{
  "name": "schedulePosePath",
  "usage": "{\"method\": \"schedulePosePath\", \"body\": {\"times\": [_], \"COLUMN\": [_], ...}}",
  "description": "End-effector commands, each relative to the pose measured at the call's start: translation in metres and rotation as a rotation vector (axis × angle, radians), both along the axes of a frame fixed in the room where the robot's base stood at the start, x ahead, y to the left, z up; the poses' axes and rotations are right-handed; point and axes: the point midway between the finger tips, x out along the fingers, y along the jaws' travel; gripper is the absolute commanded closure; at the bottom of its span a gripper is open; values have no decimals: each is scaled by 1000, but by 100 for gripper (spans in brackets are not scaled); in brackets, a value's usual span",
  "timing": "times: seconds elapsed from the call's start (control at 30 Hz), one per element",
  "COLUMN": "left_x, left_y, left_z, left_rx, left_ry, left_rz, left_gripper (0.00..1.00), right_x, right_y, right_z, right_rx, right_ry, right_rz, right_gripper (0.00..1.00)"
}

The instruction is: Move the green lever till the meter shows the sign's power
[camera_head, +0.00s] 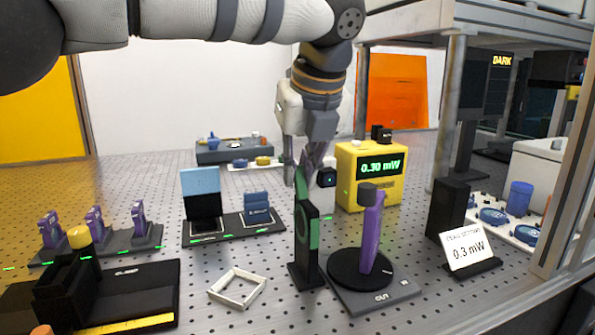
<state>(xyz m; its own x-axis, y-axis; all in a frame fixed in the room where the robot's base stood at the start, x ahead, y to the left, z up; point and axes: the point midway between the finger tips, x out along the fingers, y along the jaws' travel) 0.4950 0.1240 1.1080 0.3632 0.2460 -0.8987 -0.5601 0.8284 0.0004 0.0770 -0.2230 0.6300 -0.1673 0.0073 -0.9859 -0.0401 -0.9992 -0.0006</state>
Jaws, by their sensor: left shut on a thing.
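The yellow meter (356,195) stands at the back centre, and its green display reads 0.30 mW. The white sign (468,250) at the right reads 0.3 mW; its smaller top line is too small to read surely. The green lever (301,185) rises from an upright black mount with a green ring part (313,235). My left gripper (309,168) reaches down from above and is shut on the lever's upper end, its fingers partly hiding it. My right gripper is out of view.
A purple post (373,235) on a round black base stands just right of the lever mount. A white square frame (238,288) lies to the left. Several purple holders stand farther left. A black block (449,207) stands behind the sign.

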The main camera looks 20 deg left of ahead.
Motion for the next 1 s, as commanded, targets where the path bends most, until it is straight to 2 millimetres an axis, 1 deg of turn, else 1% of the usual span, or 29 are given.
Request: {"method": "schedulePosePath", "body": {"times": [0.03,0.07,0.1,0.13,0.37,0.47,0.57,0.7,0.8,0.9,1.0], "left_x": [0,0,0,0,0,-1,-7,-22,-31,-38,-42], "left_y": [0,1,0,0,0,-1,-5,-15,-22,-26,-29], "left_z": [1,1,1,1,0,4,21,57,80,96,105], "left_rx": [1,1,1,1,1,0,0,0,-1,0,0], "left_ry": [-1,-1,-1,-1,-2,-3,-7,-7,-7,-4,-2], "left_rz": [-1,-1,-1,-1,0,-1,-1,-1,0,0,0], "left_gripper": [100,81,72,67,67,67,67,67,67,67,67], "right_x": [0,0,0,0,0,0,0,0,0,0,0], "right_y": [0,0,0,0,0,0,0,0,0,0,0], "right_z": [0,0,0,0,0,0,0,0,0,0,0], "right_rx": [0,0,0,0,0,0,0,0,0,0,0], "right_ry": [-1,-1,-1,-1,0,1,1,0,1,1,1], "right_rz": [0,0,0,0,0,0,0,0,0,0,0], "right_gripper": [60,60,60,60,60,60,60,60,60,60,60]}}
